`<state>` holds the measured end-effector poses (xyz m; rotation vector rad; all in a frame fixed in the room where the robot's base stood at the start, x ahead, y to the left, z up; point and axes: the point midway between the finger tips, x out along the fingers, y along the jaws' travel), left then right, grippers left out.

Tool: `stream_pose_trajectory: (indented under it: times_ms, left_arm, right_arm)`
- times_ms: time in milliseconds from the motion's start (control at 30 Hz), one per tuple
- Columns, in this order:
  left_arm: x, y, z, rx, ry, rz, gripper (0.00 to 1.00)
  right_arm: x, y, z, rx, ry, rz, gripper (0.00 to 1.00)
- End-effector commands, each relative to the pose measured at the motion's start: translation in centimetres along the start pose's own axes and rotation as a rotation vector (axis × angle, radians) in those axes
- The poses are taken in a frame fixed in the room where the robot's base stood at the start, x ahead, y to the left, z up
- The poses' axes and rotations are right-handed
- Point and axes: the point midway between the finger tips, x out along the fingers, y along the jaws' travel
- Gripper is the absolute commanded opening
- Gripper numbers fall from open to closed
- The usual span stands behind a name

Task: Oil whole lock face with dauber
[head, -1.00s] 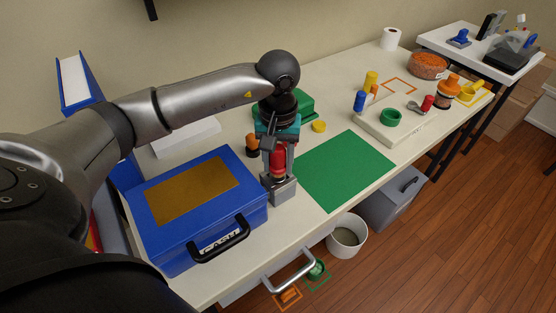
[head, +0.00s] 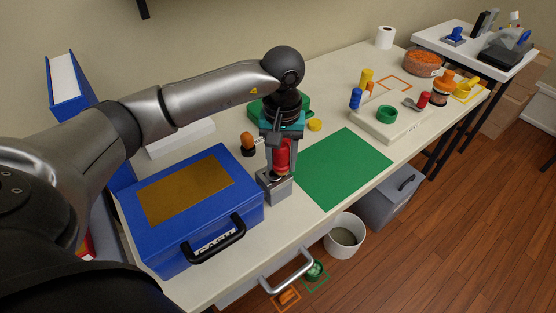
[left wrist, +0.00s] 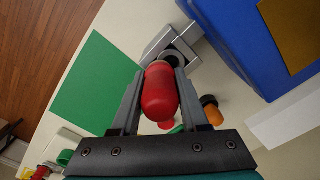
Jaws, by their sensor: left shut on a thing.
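My left gripper (head: 281,165) is shut on the red handle of the dauber (head: 282,154), seen from the side in the head view. The left wrist view shows the red dauber (left wrist: 160,92) between the two fingers (left wrist: 160,76), its dark end pointing at the grey lock. The lock (head: 275,188) is a grey metal block on the table, right of the blue cash box. In the left wrist view the dauber end overlaps the lock (left wrist: 157,46); I cannot tell whether they touch. Much of the lock face is hidden. My right gripper is not in view.
The blue cash box (head: 245,212) stands close left of the lock. A green mat (head: 343,168) lies bare to the right. A white bin (head: 345,236) is below the table's front edge.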

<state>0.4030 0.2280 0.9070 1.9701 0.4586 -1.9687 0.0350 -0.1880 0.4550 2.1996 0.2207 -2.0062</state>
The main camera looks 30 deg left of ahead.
Motion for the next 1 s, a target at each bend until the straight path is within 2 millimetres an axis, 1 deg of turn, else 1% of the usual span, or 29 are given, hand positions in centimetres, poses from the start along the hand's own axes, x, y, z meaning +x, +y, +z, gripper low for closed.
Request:
stream_pose_trajectory:
  times_ms: [167, 400, 567, 867, 1000]
  left_arm:
    - [0.0, -0.2, 0.1, 0.0, 0.001, 0.0, 0.0]
    - [0.1, -1.9, 1.6, 0.0, 0.001, -0.002, 0.0]
    - [0.1, -2.5, 2.2, 0.001, 0.001, 0.001, 0.0]
    - [0.1, -2.6, 2.2, 0.0, 0.001, 0.001, 0.0]
    - [0.3, -2.9, 1.8, -0.002, 0.003, 0.0, 0.0]
  right_arm:
    - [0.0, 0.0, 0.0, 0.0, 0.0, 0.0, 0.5]
    - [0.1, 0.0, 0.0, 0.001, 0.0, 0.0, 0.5]
    - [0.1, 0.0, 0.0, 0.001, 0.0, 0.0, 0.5]
    - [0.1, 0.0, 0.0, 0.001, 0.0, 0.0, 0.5]
    - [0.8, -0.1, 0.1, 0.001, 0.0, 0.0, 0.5]
